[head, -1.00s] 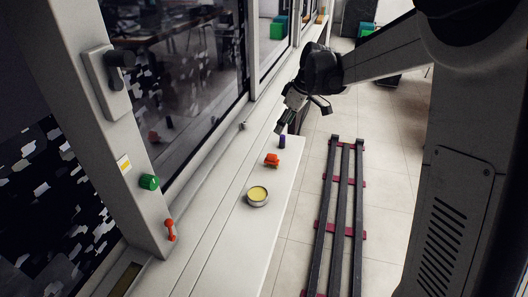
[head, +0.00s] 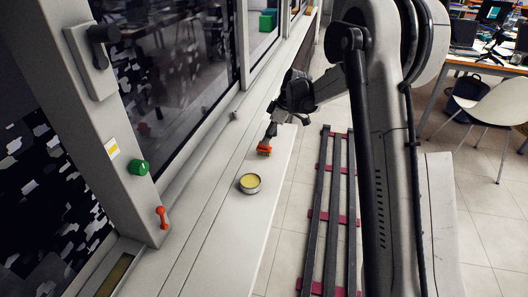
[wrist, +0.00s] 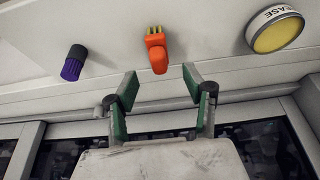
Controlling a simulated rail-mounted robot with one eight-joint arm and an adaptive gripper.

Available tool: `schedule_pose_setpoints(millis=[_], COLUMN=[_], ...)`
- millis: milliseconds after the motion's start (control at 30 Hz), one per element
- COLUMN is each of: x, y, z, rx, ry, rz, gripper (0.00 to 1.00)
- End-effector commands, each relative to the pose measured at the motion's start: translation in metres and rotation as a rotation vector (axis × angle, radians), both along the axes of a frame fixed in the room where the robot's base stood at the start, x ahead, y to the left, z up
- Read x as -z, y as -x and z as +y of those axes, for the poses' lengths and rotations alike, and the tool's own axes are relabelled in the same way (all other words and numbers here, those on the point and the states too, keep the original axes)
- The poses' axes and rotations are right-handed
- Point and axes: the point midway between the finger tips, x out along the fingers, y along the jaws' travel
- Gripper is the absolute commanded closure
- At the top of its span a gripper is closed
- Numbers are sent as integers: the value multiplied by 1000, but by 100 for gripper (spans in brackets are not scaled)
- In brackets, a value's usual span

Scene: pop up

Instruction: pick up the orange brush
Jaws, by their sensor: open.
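The orange brush (head: 264,150) lies on the white ledge (head: 229,222), just in front of my gripper (head: 271,135) in the head view. In the wrist view the orange brush (wrist: 157,55) has a rounded orange body and yellow prongs or bristles at its far end. It sits ahead of my gripper (wrist: 161,80), roughly midway between the two fingers. The fingers are spread, with nothing between them. I cannot tell their height over the ledge.
A round yellow-topped tin (head: 250,183) stands on the ledge near the brush. A small black and purple piece (wrist: 74,62) lies left of the brush in the wrist view. A green knob (head: 138,167) and a red handle (head: 161,217) are on the window frame.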

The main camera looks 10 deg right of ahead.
Motion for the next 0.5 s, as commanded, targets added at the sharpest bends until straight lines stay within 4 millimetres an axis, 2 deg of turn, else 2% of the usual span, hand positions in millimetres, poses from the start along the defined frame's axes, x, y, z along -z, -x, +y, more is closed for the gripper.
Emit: schedule_pose_setpoints(millis=[33,100,367,500], x=[11,19,35,53], y=[-2,-3,-7,-10], z=[3,7,12,17], rx=[-1,-1,0,0], ry=[0,0,0,0], rz=[0,0,0,0], gripper=[54,54,54,54])
